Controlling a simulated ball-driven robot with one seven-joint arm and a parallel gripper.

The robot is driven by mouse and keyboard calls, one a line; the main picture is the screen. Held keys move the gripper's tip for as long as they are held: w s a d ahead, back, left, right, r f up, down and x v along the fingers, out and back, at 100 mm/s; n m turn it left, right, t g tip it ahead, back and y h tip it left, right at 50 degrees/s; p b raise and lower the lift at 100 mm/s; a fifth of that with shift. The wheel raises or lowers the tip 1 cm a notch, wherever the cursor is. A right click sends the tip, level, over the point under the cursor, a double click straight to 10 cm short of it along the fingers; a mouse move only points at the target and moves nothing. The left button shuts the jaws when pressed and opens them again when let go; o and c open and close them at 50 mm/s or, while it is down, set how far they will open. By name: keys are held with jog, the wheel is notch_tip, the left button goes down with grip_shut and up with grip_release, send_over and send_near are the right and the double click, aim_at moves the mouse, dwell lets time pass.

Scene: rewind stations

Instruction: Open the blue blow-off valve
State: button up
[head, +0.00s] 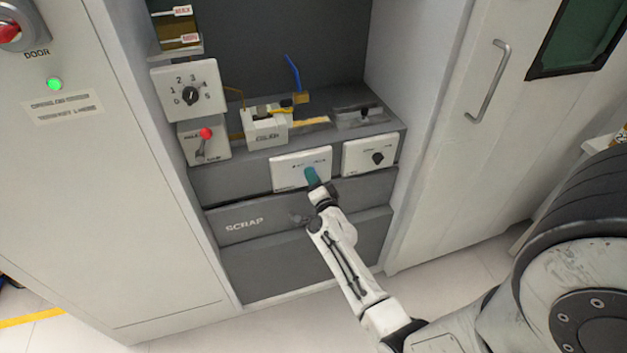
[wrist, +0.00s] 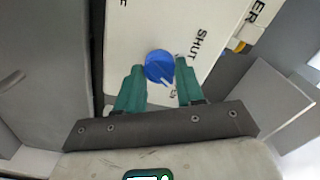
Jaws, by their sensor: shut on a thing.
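A round blue knob (wrist: 158,66) with a white pointer line sits on a white panel (wrist: 190,25) lettered "SHUT" in the wrist view. The pointer aims down and right there, toward a partly hidden label. My gripper (wrist: 160,68) has its green fingers on either side of the knob, shut on it. In the head view my gripper (head: 311,175) is at the left white front panel (head: 287,170), and its fingers hide the knob. A separate blue lever (head: 293,72) stands upright on brass fittings farther back.
A second white panel with a black knob (head: 378,158) is just right. The grey SCRAP drawer (head: 260,220) is below; cabinet walls flank the recess.

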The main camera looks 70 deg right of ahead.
jog(key=shift+f+m, duration=0.1)
jog(key=shift+m, duration=1.4)
jog(key=o, duration=1)
jog(key=shift+o, duration=0.2)
jog(key=shift+s+a, duration=0.1)
jog(key=p+v, duration=0.2)
jog(key=v, duration=0.8)
jog(key=shift+s+a, duration=0.2)
jog(key=shift+s, duration=0.05)
